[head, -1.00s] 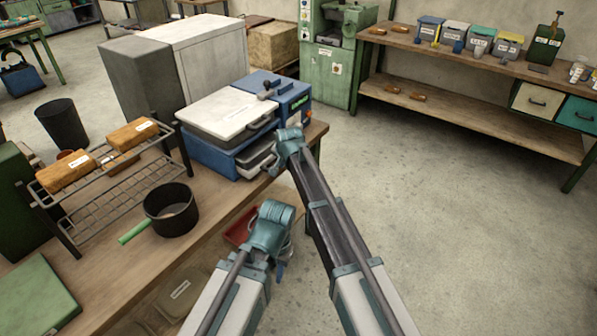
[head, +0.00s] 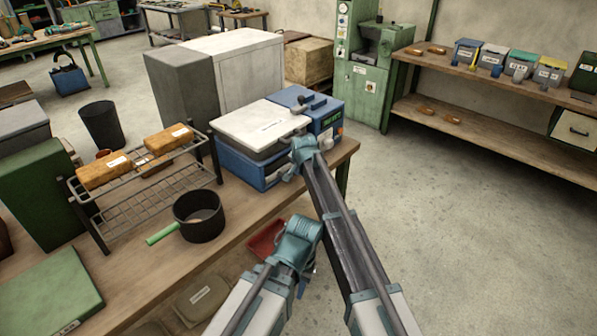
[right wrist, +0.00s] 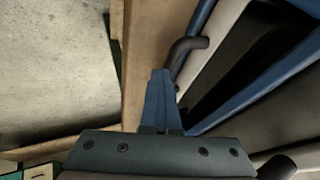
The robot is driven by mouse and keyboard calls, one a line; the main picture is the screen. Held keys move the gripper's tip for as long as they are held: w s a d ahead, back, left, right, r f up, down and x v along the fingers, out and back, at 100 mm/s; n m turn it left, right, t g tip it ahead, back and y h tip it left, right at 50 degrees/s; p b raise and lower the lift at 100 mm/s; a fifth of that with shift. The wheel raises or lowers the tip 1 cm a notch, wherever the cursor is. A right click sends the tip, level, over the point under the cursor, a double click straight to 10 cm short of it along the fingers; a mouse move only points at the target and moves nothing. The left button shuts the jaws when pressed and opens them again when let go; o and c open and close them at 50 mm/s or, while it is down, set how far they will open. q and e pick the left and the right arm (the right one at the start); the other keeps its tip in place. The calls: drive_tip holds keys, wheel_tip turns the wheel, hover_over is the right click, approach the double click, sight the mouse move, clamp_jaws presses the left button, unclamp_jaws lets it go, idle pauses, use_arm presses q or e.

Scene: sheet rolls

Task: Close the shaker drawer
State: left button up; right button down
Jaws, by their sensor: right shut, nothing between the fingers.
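The shaker is a blue machine (head: 245,172) with a flat white top (head: 262,128), at the far end of the wooden bench. Its drawer front is largely hidden behind my right wrist, so how far it stands out is unclear in the head view. My right gripper (head: 289,172) is at the shaker's front. In the right wrist view its blue fingers (right wrist: 160,100) are shut and empty, close beside a dark bent handle (right wrist: 187,48); contact is unclear. My left gripper (head: 302,288) hangs low before the bench, mostly hidden by its arm; its jaws cannot be made out.
On the bench (head: 135,280) are a wire rack (head: 160,190) with orange-brown blocks, a dark pot (head: 199,216) with a green handle, and a green case (head: 50,295). A large grey-white cabinet (head: 235,75) stands behind the shaker. Open floor lies to the right.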

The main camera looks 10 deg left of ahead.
drive_tip(key=shift+w+a, duration=0.1)
drive_tip(key=shift+a, duration=0.05)
drive_tip(key=shift+s+d+r, duration=0.1)
drive_tip(key=shift+s+d, duration=0.15)
drive_tip(key=shift+d, duration=0.1)
drive_tip(key=d+f+p+v, duration=0.1)
drive_tip(key=d+p+v, duration=0.1)
drive_tip(key=p+v, duration=0.7)
drive_tip(key=v, duration=0.3)
drive_tip(key=shift+s+d, duration=0.2)
drive_tip(key=shift+s, duration=0.25)
